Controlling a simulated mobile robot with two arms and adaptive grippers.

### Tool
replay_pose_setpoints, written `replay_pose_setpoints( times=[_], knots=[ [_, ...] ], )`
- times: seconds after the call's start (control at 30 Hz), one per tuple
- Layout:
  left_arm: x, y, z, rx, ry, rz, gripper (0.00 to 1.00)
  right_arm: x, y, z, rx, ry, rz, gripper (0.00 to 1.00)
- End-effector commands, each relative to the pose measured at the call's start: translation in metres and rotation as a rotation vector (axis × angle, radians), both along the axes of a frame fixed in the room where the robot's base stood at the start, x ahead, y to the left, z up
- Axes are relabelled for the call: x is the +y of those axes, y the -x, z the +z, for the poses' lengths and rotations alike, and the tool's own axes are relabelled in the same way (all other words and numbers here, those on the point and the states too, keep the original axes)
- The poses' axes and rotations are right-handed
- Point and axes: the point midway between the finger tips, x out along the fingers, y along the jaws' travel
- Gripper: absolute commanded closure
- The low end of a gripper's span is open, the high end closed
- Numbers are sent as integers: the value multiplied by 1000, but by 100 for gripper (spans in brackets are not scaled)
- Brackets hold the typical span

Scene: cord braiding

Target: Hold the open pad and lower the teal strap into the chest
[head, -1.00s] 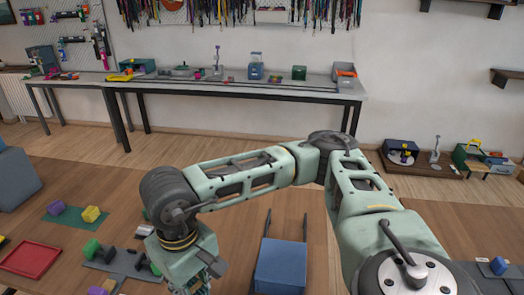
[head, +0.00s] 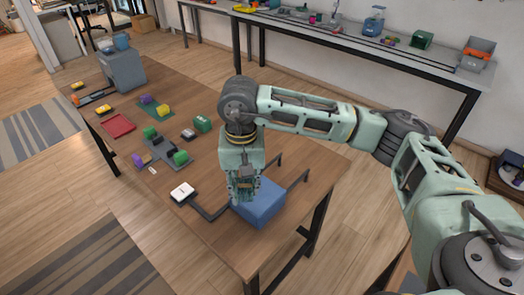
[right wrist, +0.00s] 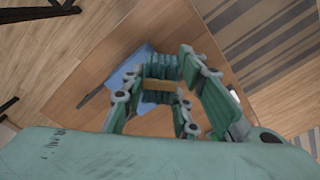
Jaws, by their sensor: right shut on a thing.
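The blue chest (head: 262,208) stands near the front edge of the wooden table, with dark bars at its sides. A dark bar runs from it to a small white pad (head: 182,191), which I take to be the open pad; nothing touches it. My right gripper (head: 243,194) points down over the chest's left part and hides some of it. In the right wrist view this gripper (right wrist: 160,100) is shut on a ribbed teal bundle with a tan band, the teal strap (right wrist: 160,66). The chest (right wrist: 126,72) shows partly behind it. I cannot tell whether the chest's lid is open. My left gripper is out of view.
On the table's left are a red tray (head: 118,125), a grey fixture (head: 163,152) with green blocks, a green mat (head: 150,107) and a grey-blue box (head: 122,72). A long bench (head: 350,42) stands behind.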

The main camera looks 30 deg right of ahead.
Motion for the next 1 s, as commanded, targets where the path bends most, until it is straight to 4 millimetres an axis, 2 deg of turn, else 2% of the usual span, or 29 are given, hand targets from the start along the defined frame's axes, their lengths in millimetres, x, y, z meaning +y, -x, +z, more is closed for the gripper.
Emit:
replay_pose_setpoints(
  times=[0.03,0.2,0.4,0.63,0.87,1.0],
  knots=[
    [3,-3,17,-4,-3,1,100,-3,-13,9,7,-4,-80,99],
    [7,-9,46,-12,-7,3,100,-28,-52,6,10,-1,-376,99],
    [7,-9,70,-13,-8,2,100,-59,-71,-14,8,2,-671,99],
    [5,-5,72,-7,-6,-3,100,-71,-73,-28,1,2,-772,99],
    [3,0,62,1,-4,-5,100,-71,-73,-46,1,1,-772,99],
    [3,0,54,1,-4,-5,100,-71,-73,-63,3,0,-771,99]
  ],
)
